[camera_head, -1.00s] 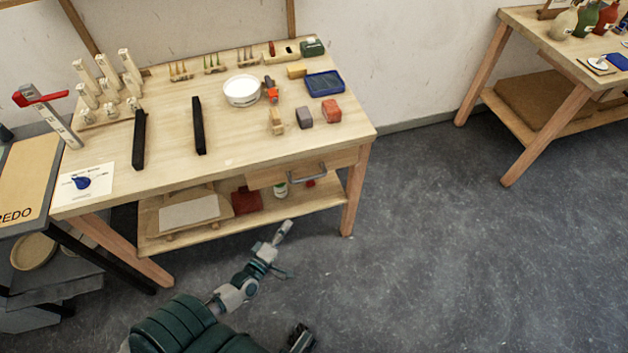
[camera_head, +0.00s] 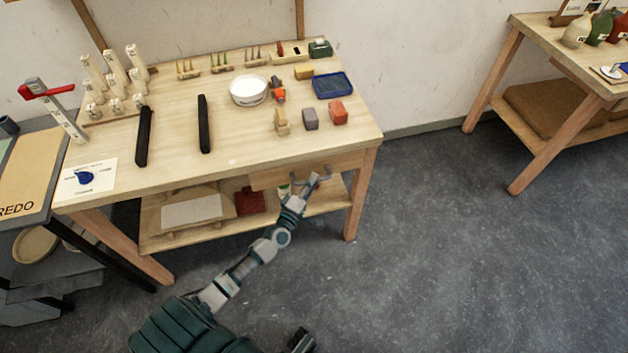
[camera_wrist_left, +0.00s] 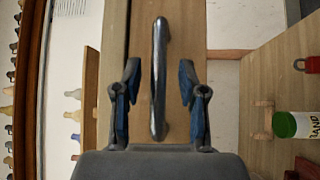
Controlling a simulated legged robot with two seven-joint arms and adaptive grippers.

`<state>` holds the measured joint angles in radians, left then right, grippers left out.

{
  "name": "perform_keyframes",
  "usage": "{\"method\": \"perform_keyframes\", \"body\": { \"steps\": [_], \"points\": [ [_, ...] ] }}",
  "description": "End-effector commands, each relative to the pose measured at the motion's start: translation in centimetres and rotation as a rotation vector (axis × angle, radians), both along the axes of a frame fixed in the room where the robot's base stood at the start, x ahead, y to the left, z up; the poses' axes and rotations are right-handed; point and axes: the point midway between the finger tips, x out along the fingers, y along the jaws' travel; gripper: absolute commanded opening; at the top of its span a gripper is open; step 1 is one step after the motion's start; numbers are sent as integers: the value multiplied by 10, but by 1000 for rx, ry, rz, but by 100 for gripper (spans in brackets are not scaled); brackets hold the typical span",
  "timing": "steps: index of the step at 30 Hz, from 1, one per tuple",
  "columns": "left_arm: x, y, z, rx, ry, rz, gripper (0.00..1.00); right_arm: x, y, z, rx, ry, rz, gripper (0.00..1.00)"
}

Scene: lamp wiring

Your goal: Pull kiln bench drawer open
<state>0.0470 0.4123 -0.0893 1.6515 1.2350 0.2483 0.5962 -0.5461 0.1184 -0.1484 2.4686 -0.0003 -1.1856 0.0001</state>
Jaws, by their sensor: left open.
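The kiln bench drawer (camera_head: 272,179) is a pale wooden front under the right part of the bench top, and it looks closed. Its grey metal bar handle (camera_head: 326,178) is partly hidden by my left gripper (camera_head: 313,182), which is at the handle. In the left wrist view the handle (camera_wrist_left: 158,80) runs upright in the picture, between the two blue-padded fingers of my open left gripper (camera_wrist_left: 160,95). Gaps show on both sides, so the fingers do not grip it. A dark end part at the bottom edge (camera_head: 302,341) appears to be my right gripper; its fingers are unclear.
The bench top (camera_head: 235,160) carries a white bowl (camera_head: 248,90), two black bars, a blue tray (camera_head: 333,85) and small blocks. The lower shelf holds a red box (camera_head: 249,200); a green-capped jar (camera_wrist_left: 286,125) shows in the wrist view. Open floor lies right of the bench.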

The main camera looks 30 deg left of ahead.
Motion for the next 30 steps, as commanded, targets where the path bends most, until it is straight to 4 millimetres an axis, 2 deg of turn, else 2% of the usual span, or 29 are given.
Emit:
{"method": "perform_keyframes", "body": {
  "steps": [4, 12, 13, 18, 27, 30],
  "points": [
    [10, 1, 1, -1, 0, 1, 41, 3, 2, 1, 5, -19, 1, 40],
    [12, 1, 2, 0, 0, 0, 41, 6, 3, 3, 8, -31, 2, 40],
    [12, 1, 2, 0, 0, 0, 39, 6, 3, 3, 9, -31, 1, 40],
    [12, 0, 2, 0, 1, 0, 0, 7, 3, 3, 9, -30, 0, 40],
    [11, -1, 0, 0, 3, -1, 0, 6, 2, 3, 8, -25, -1, 40],
    [8, -5, 0, -1, 4, -2, 0, 1, 0, 2, 0, 4, -2, 40]
  ]
}}
